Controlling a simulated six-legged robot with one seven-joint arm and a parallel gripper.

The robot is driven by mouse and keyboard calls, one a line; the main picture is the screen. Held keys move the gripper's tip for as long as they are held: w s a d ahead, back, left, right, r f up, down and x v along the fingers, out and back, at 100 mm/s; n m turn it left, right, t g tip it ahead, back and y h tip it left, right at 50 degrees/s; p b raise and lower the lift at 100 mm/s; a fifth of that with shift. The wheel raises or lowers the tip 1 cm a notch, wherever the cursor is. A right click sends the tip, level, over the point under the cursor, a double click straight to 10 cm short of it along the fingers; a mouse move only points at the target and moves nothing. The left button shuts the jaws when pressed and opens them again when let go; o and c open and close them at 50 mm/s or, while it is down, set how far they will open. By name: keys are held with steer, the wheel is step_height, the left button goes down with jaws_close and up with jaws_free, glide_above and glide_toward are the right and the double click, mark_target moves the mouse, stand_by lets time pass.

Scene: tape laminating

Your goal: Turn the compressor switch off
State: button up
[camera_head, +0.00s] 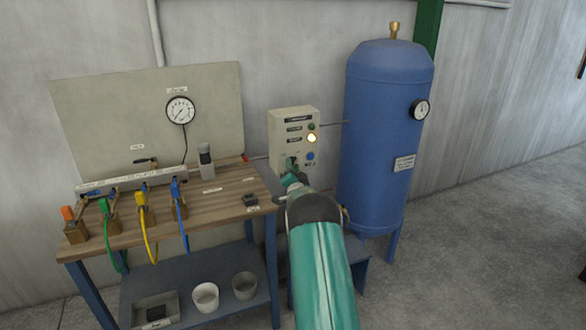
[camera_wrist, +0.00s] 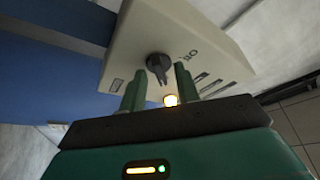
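The compressor control box (camera_head: 284,140) is a cream box on the wall, left of the blue tank. In the wrist view the box (camera_wrist: 200,45) is close and tilted. Its black rotary switch (camera_wrist: 158,65) lies between and just beyond the two green fingertips. The fingers of my gripper (camera_wrist: 158,80) are apart, and I see no contact with the switch. In the head view my gripper (camera_head: 292,165) is at the box's lower front and hides the switch.
The blue tank (camera_head: 385,130) with a gauge (camera_head: 420,110) stands right of the box. A wooden workbench (camera_head: 205,212) with coloured hoses and clamps stands to the left. Two cups (camera_head: 206,297) stand on its lower shelf. The floor (camera_head: 490,250) at the right is clear.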

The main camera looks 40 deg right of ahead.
steer(key=shift+w+d, duration=0.1)
jaws_close()
steer(key=shift+n, duration=0.3)
steer(key=shift+s+d+n+t+y, duration=0.15)
steer(key=shift+n+t+y, duration=0.4)
steer(key=shift+n+y, duration=2.5)
steer(key=shift+d+n+t+y, duration=0.3)
steer(key=shift+n+t+y, duration=0.4)
steer(key=shift+n, duration=4.5)
steer(key=shift+s+d+n+t+y, duration=0.15)
steer(key=shift+n+t+y, duration=0.3)
steer(key=shift+n+y, duration=2.65)
steer(key=shift+w+n+h, duration=0.1)
steer(key=shift+n+h, duration=0.95)
steer(key=shift+n, duration=0.1)
